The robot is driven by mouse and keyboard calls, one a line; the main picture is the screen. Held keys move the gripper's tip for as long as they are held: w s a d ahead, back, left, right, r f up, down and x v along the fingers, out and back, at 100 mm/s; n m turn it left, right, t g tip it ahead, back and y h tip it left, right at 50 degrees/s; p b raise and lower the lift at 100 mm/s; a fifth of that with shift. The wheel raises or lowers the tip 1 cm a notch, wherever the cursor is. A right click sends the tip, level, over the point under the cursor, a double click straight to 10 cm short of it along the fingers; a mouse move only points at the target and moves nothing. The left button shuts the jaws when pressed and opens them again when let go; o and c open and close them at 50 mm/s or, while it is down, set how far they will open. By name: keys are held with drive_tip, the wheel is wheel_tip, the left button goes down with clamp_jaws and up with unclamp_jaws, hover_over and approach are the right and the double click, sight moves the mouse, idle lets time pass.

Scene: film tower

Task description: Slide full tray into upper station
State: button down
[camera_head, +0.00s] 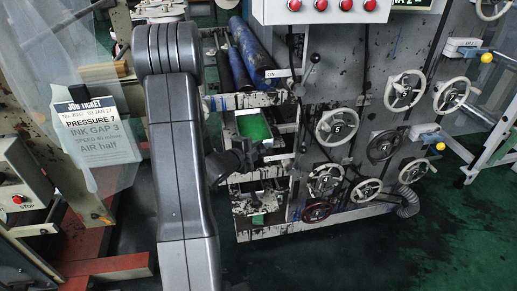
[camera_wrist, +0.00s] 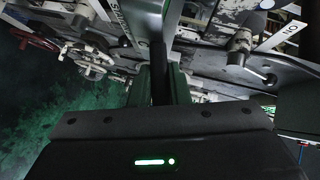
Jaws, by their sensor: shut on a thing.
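The full tray (camera_head: 254,127), with bright green ink in it, is at the upper station (camera_head: 285,104) of the machine in the head view. It lies between the shelf above and the opening below; how far in it sits I cannot tell. My gripper (camera_head: 243,153) is at the tray's near lower side, partly behind my own arm. In the wrist view my gripper (camera_wrist: 162,84) is shut on a dark upright bar that looks like the tray's handle. A pale metal part runs upward beyond it. The ink is hidden in that view.
Below is a lower opening (camera_head: 262,200) with a small green patch. Several handwheels (camera_head: 337,126) stick out to the right. Dark rollers (camera_head: 250,48) lie above. A job ticket (camera_head: 92,130) hangs at left. The green floor (camera_head: 450,240) at lower right is clear.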

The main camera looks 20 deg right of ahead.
sight(250, 135)
drive_tip(key=shift+w+d+f, duration=0.15)
drive_tip(key=shift+w+d, duration=0.35)
drive_tip(key=shift+w, duration=1.5)
drive_tip(key=shift+w+d+f, duration=0.15)
drive_tip(key=shift+w+d, duration=0.3)
drive_tip(key=shift+w, duration=1.5)
drive_tip(key=shift+w+d+f, duration=0.15)
drive_tip(key=shift+w+d, duration=0.35)
drive_tip(key=shift+w, duration=1.5)
drive_tip(key=c, duration=1.3)
unclamp_jaws()
drive_tip(key=shift+a, duration=0.1)
drive_tip(key=shift+s+a, duration=0.2)
drive_tip(key=shift+a, duration=0.05)
drive_tip(key=b+v, duration=0.2)
drive_tip(key=v, duration=1.1)
drive_tip(key=shift+b, duration=0.3)
drive_tip(key=shift+r, duration=0.1)
